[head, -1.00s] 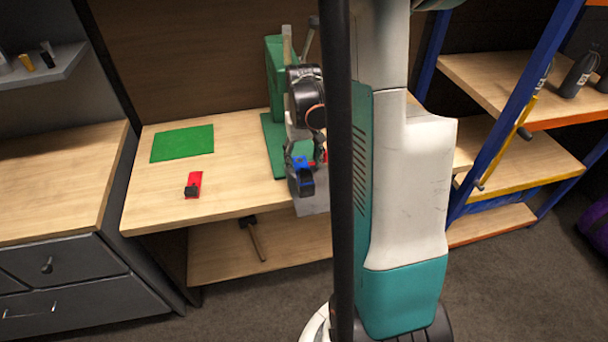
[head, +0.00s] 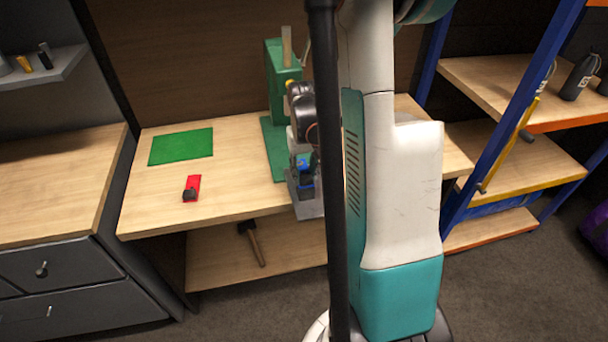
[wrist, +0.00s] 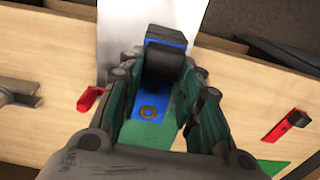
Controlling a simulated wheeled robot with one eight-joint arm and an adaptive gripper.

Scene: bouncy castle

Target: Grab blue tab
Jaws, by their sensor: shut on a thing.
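The blue tab (wrist: 149,108) is a flat blue piece with a round brown ring mark and a black block (wrist: 163,60) on its far end. In the wrist view it lies between the two fingers of my gripper (wrist: 160,100), which is shut on it. In the head view the blue tab (head: 304,164) shows only partly at the front edge of the wooden table, by the green stand (head: 277,95). My arm and the dark pole hide part of the gripper there.
A red tab with a black block (head: 192,188) lies on the table left of the stand, near a green mat (head: 181,147). Another red piece (wrist: 90,98) shows left of my gripper in the wrist view. A grey plate (head: 308,208) juts past the table's front edge.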

